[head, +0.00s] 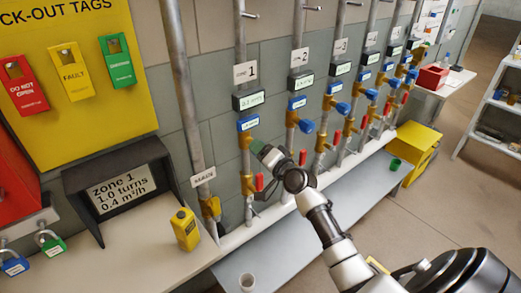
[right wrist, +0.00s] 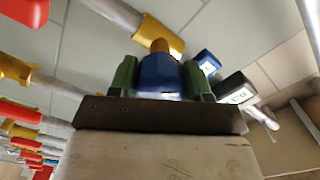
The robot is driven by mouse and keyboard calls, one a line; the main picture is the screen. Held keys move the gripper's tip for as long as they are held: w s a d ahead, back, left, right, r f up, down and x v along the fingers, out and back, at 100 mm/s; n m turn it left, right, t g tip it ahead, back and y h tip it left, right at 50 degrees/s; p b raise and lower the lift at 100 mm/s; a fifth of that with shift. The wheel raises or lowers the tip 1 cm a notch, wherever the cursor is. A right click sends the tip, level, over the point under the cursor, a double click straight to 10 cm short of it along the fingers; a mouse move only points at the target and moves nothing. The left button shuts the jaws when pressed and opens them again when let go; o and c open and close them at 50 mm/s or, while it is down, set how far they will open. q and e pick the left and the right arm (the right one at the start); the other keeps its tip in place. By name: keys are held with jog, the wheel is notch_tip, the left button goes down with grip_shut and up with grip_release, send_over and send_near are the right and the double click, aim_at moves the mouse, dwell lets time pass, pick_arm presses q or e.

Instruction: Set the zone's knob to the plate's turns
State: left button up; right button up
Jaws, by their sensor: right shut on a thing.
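The plate (head: 122,188) in a dark stand reads "zone 1, 1.0 turns, 0.4 m³/h". The zone 1 sign (head: 245,72) hangs on the leftmost pipe of the numbered row. Below it are a dark display (head: 249,100), too small to read surely, and a blue-faced label (head: 248,123). My right gripper (head: 263,149) is at this pipe's brass valve (head: 244,141) and hides its knob in the head view. In the right wrist view the blue knob (right wrist: 159,73) sits between the green fingers, which are shut on it. My left gripper is not in view.
More pipes with blue knobs (head: 305,126) and red levers (head: 336,138) stand close to the right. A yellow device (head: 185,229) stands on the bench at the left. A yellow board (head: 70,70) holds lock-out tags. Floor at the right is open before a shelf (head: 497,100).

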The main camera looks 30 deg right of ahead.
dwell(0.3)
jog(key=o, duration=0.9)
jog(key=s, duration=0.7)
jog(key=s+d+b, duration=0.1)
jog(key=s, duration=0.2)
jog(key=shift+s, duration=0.4)
